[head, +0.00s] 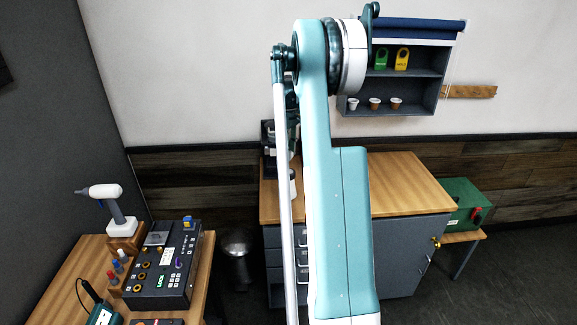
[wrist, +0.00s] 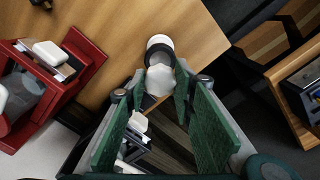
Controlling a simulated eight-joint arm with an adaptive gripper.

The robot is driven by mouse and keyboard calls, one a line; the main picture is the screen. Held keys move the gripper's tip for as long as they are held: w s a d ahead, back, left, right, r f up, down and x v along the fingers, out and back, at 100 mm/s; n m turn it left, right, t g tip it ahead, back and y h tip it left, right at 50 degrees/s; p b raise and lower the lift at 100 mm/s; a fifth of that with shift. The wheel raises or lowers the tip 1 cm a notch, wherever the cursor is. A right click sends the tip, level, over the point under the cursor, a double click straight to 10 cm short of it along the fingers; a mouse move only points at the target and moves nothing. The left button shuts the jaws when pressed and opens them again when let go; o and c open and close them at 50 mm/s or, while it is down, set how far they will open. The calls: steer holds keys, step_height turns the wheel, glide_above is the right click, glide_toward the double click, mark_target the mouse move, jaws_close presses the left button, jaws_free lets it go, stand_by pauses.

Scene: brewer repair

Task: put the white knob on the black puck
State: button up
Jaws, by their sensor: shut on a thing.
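In the wrist view my gripper (wrist: 161,85) has its green-padded fingers around a pale, faceted white knob (wrist: 160,80), with the knob between the fingertips. Just beyond the knob is the black puck (wrist: 160,53), a dark round piece with a white round area beside it, near the edge of the wooden counter. The knob overlaps the puck's near side in this view, and I cannot tell whether they touch. In the head view my arm hides the gripper, knob and puck.
A red frame (wrist: 77,62) with white parts stands left of the gripper in the wrist view. The wooden counter (head: 405,185) has clear room on its right in the head view. A black control box (head: 163,265) and a white drill-like tool (head: 104,191) occupy the left table.

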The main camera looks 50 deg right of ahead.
steer(key=shift+f, duration=1.5)
steer(key=shift+f, duration=0.1)
steer(key=shift+f, duration=1.8)
steer(key=shift+f, duration=0.15)
steer(key=o, duration=0.9)
steer(key=shift+c, duration=0.2)
step_height(320, 180, up, 12)
steer(key=shift+r, duration=0.2)
